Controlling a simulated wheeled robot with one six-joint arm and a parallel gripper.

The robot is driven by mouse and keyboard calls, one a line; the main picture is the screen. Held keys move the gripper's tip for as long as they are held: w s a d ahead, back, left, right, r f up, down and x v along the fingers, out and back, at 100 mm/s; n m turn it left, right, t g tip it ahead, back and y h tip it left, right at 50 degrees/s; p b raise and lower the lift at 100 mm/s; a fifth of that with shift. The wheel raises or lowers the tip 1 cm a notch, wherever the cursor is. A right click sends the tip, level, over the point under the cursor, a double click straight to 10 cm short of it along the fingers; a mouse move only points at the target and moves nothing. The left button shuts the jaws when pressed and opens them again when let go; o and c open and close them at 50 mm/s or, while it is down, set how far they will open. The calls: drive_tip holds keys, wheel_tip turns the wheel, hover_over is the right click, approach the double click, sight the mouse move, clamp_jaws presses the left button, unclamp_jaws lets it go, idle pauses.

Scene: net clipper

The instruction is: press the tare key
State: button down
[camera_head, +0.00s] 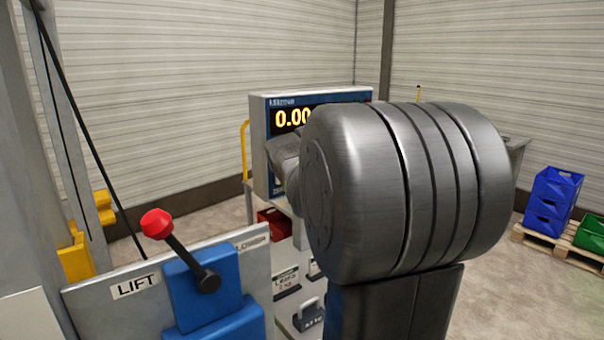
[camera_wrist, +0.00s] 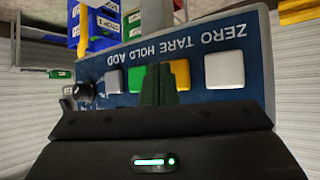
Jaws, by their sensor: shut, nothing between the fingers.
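The key panel (camera_wrist: 262,50) appears upside down in the wrist view, lettered ZERO, TARE, HOLD, ADD from right to left. The yellow key (camera_wrist: 182,72) lines up with the TARE label, its left part hidden by my fingers. A white key (camera_wrist: 224,70) is on its right, under ZERO. A green key (camera_wrist: 134,79) is on its left, partly covered. My gripper (camera_wrist: 158,72) is shut and empty, its tips overlapping the space between yellow and green. I cannot tell whether they touch the panel. In the head view, my arm hides the gripper and most of the indicator box (camera_head: 260,140).
The indicator's display (camera_head: 290,118) shows yellow digits, partly covered. A LIFT lever with a red knob (camera_head: 157,223) stands at front left. Blue bins (camera_head: 552,200) and a green bin (camera_head: 592,235) sit on a pallet at right. A dark knob (camera_wrist: 83,92) is at the panel's left end.

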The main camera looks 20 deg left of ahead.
drive_tip(key=shift+s+d, duration=0.15)
drive_tip(key=shift+d, duration=0.05)
drive_tip(key=s+d, duration=0.1)
drive_tip(key=d, duration=0.1)
drive_tip(key=s+d, duration=0.2)
idle(0.6)
drive_tip(key=shift+a, duration=0.15)
idle(0.4)
drive_tip(key=s+d, duration=0.2)
drive_tip(key=d, duration=0.1)
drive_tip(key=shift+s+d+p, duration=0.15)
drive_tip(key=shift+s+p, duration=0.1)
drive_tip(key=shift+p, duration=0.15)
drive_tip(key=shift+w, duration=0.1)
